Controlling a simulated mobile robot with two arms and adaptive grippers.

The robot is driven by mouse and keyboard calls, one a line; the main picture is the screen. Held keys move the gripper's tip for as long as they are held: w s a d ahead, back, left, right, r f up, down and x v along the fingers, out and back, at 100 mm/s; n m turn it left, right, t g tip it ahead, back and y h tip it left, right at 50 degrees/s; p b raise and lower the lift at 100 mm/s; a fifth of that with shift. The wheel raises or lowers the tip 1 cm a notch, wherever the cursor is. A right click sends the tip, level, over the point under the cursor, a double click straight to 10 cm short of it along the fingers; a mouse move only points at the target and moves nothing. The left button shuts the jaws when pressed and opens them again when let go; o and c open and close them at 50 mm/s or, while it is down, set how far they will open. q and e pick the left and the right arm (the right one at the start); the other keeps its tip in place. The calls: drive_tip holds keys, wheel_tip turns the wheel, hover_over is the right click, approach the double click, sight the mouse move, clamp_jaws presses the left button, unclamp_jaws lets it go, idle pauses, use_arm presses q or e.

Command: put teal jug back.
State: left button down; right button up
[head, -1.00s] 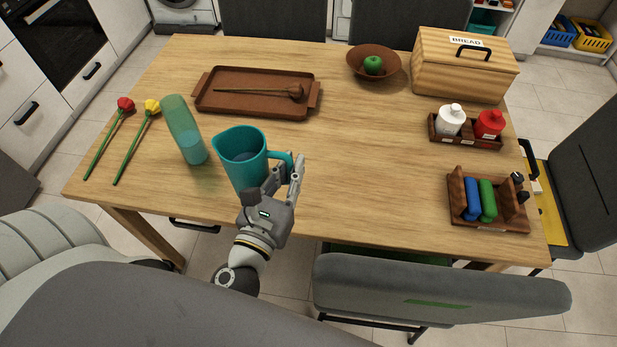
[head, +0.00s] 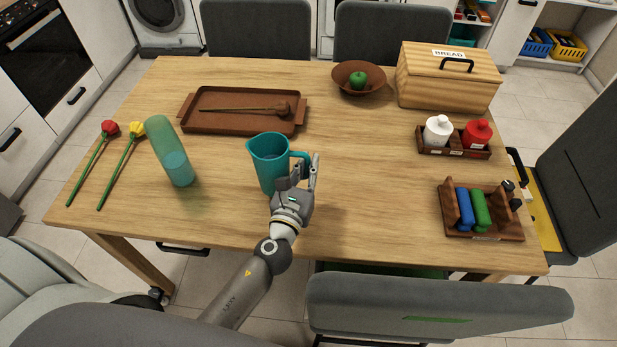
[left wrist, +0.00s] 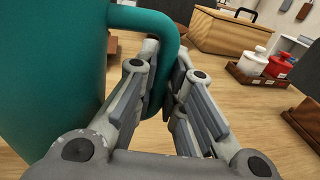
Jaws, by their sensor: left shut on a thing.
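The teal jug (head: 268,165) is near the middle of the table's front part in the head view, upright, with its handle to the right. My left gripper (head: 303,182) is shut on the jug's handle. In the left wrist view the jug's body (left wrist: 50,70) fills the left side, and its handle (left wrist: 160,28) passes between the fingers of my left gripper (left wrist: 160,75). I cannot tell whether the jug's base touches the table. My right gripper is not in view.
A teal-green glass vase (head: 168,150) stands left of the jug, beside two flowers (head: 115,160). A brown tray (head: 205,125) with a wooden spoon lies behind. A bowl (head: 345,85), bread box (head: 445,85), bottle caddy (head: 465,152) and brown rack (head: 500,228) stand right. The table's right-centre is clear.

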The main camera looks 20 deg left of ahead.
use_arm(q)
drive_tip(key=shift+w+f+b, duration=0.2)
drive_tip(key=shift+f+b, duration=0.7)
drive_tip(key=shift+f, duration=0.8)
drive_tip(key=shift+f, duration=0.15)
drive_tip(key=c, duration=1.5)
unclamp_jaws()
